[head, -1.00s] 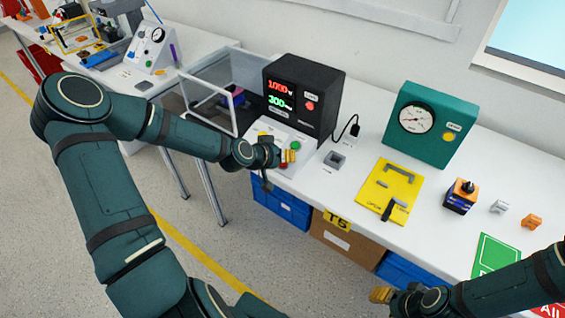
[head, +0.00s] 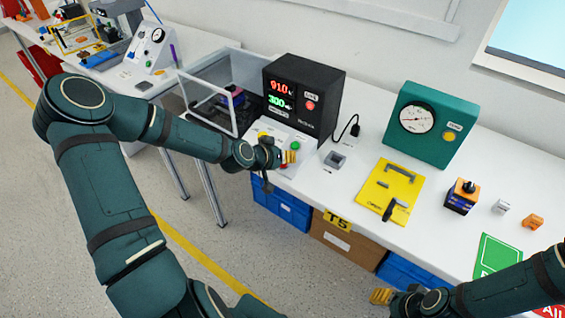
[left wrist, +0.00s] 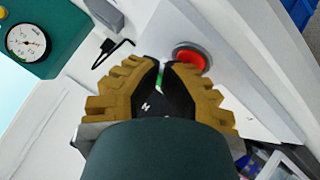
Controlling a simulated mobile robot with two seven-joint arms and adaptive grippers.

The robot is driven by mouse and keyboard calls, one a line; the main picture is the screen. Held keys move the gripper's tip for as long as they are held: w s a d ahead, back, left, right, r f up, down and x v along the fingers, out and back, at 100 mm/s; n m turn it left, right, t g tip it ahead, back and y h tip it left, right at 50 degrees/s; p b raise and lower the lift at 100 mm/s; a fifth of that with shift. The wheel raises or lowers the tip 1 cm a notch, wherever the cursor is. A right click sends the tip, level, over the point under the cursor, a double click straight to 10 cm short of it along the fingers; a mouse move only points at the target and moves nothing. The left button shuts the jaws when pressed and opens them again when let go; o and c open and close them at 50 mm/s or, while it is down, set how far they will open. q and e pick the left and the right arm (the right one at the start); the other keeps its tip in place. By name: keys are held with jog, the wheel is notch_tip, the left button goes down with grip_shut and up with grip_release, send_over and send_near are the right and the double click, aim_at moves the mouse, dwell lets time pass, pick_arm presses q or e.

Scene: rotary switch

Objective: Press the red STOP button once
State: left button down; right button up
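The red STOP button (left wrist: 189,60) sits in a dark ring on the pale control panel (head: 268,150). It shows in the left wrist view just beyond the tip of one finger; whether they touch I cannot tell. My left gripper (left wrist: 162,64) has its ridged tan fingers closed together and holds nothing visible. In the head view my left gripper (head: 290,157) is at the panel's right front and mostly hides the red button. A green button (head: 296,145) and a yellow button (head: 262,134) are on the panel. My right gripper (head: 381,296) is low, away from the panel.
A black display box (head: 303,95) with red and green digits stands behind the panel. A clear-walled enclosure (head: 208,100) is to its left. A grey socket (head: 335,160), yellow plate (head: 390,190) and green gauge box (head: 432,125) are to the right.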

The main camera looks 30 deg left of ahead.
aim_at(282, 171)
pick_arm(q)
jog(key=shift+s+r+p, duration=0.3)
jog(key=shift+r+p, duration=0.45)
jog(key=shift+r, duration=0.05)
jog(key=r+p, duration=0.1)
jog(key=s+r+p, duration=0.1)
jog(key=r+p, duration=0.2)
jog(key=shift+s+r, duration=0.25)
jog(key=shift+r, duration=0.1)
dwell(0.7)
